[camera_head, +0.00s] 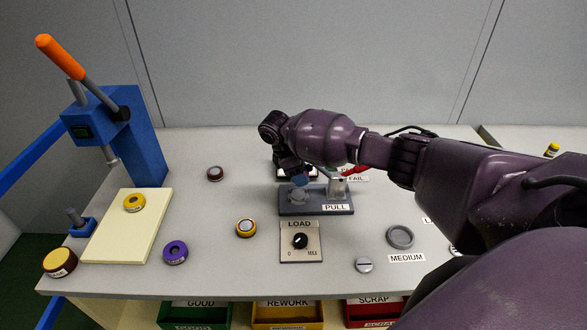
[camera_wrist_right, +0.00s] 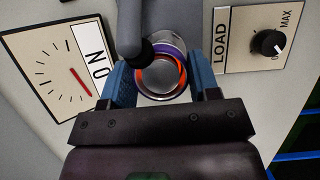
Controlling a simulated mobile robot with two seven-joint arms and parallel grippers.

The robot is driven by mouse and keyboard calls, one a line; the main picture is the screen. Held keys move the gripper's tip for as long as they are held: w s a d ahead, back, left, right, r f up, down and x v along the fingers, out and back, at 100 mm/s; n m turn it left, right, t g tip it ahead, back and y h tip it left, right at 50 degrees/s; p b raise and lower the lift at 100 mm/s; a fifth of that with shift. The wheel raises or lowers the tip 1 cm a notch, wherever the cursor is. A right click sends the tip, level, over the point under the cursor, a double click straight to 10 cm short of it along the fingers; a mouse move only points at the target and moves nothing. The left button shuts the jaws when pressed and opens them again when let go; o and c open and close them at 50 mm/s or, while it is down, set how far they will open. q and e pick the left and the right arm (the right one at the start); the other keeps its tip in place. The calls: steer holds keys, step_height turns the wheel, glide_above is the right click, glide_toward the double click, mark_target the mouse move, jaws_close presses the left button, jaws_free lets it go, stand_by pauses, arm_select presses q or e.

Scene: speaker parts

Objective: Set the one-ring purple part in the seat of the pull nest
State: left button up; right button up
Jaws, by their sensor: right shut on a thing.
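The pull nest (camera_head: 330,208) is a dark grey block with a PULL label, near the middle of the table. My right gripper (camera_head: 300,181) is over its left part, pointing down at the round grey seat (camera_head: 297,196). In the right wrist view my blue fingers (camera_wrist_right: 163,88) are shut on a round part (camera_wrist_right: 162,76) with a purple edge, an orange-red band and a grey middle. I cannot count its rings, nor tell whether it rests in the seat. A dark rod with a rounded end crosses in front of it. My left gripper is out of view.
Another purple part (camera_head: 175,252) lies on the table at left. A yellow part (camera_head: 134,203) lies on the cream board by the blue press (camera_head: 125,140). The LOAD dial (camera_head: 300,242) is just in front of the nest. A red-handled clamp (camera_head: 354,170) stands at its right.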

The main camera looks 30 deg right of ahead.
mark_target(298, 195)
steer(key=shift+w+a+r, duration=0.1)
steer(key=shift+a, duration=0.05)
stand_by(0.4)
steer(key=shift+r+p, duration=0.1)
steer(key=shift+p, duration=0.3)
steer(key=shift+f+b, duration=1)
steer(key=shift+f, duration=1.6)
steer(key=shift+f, duration=0.5)
steer(key=o, duration=1.3)
steer(key=shift+f, duration=0.1)
